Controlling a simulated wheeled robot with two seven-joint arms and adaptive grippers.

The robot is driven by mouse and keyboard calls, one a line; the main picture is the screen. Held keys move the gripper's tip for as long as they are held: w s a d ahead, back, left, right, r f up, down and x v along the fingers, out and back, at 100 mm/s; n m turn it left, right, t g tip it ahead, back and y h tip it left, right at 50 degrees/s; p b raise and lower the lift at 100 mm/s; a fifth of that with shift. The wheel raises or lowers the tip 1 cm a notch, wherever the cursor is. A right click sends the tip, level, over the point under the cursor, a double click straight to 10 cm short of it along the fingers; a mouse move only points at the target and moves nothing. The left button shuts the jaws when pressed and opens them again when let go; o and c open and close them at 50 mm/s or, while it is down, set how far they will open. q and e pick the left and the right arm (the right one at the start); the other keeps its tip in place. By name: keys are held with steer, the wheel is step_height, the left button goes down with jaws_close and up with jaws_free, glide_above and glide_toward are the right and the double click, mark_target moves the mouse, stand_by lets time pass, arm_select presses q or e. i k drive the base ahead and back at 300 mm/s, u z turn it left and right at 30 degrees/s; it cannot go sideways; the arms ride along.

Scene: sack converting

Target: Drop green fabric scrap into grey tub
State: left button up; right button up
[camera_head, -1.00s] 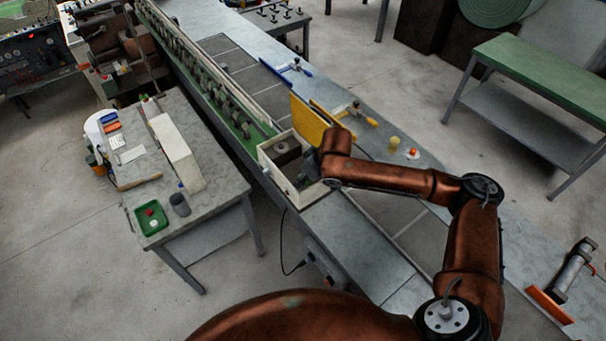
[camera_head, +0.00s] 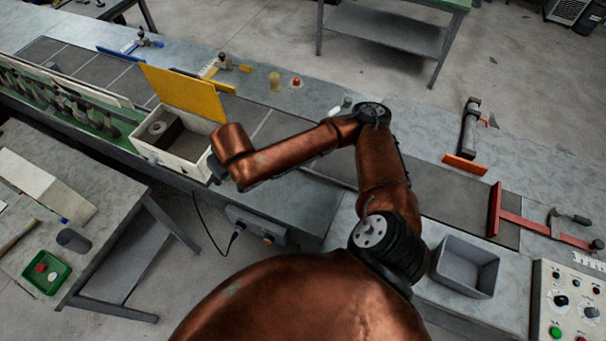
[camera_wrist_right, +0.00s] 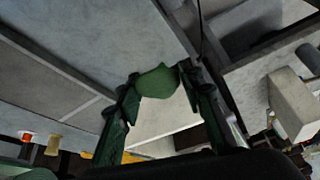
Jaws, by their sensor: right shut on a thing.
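The green fabric scrap (camera_wrist_right: 157,82) is a small crumpled piece between the two fingers of my right gripper (camera_wrist_right: 160,78) in the right wrist view. The gripper is shut on it. In the head view, my right forearm hides most of this gripper and the scrap; a dark part of the gripper shows beside the right wall of a cream box. The grey tub (camera_head: 438,262) is an open rectangular container on the worktop at lower right, right of my arm's elbow joint and well away from the gripper. My left gripper is not in view.
The cream open box (camera_head: 160,165) holds a round thing, with a yellow panel (camera_head: 185,92) standing behind it. A red bar tool (camera_head: 540,228) lies behind the tub. A control panel (camera_head: 570,305) is right of it. A side table (camera_head: 110,200) stands left.

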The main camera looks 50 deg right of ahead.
mark_target(457, 273)
steer(key=k, duration=0.95)
steer(key=u, duration=0.05)
